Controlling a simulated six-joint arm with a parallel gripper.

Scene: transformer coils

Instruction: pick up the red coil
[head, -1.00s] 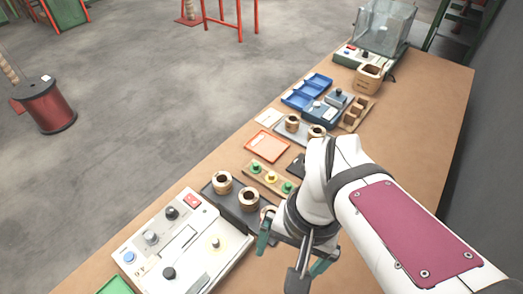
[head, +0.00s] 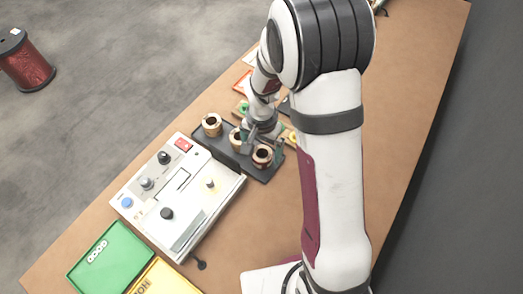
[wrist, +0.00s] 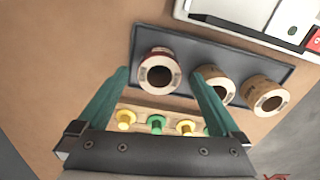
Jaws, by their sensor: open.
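The red coil (head: 262,156) stands at the right end of a dark tray (head: 228,157), nearest me in the head view. In the wrist view the red coil (wrist: 158,72) shows a dark red rim and a dark centre hole. My gripper (head: 262,143) is over that end of the tray, pointing down. In the wrist view my gripper (wrist: 161,76) is open, with its teal fingers left and right of the red coil. Nothing is held. Whether a finger touches the coil, I cannot tell.
Two tan coils, a middle one (head: 237,139) and a far one (head: 211,125), share the tray. The middle coil is close to one finger. A white tester (head: 178,190) lies left of the tray. A rack of yellow and green pegs (wrist: 155,121) is beside the tray.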

